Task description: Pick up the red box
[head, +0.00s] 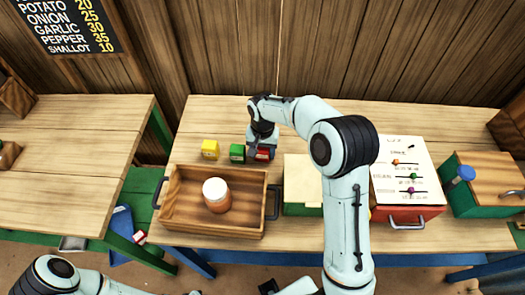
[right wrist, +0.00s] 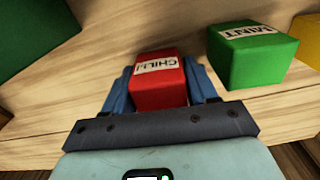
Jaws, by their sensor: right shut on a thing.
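The red box (right wrist: 160,87), labelled CHILLI, is between the two blue fingers of my right gripper (right wrist: 160,90) in the right wrist view. The gripper is shut on it. In the head view the red box (head: 263,154) shows partly beneath my right gripper (head: 262,148), over the wooden table behind the tray. I cannot tell whether the box touches the table. My left arm shows at the bottom left of the head view; its gripper is not clearly seen.
A green box (head: 237,153) labelled MINT stands just left of the red box, with a yellow box (head: 210,149) beyond it. A wooden tray (head: 177,222) holding a jar (head: 217,196) is in front. A cream-topped green box (head: 299,182) stands to the right.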

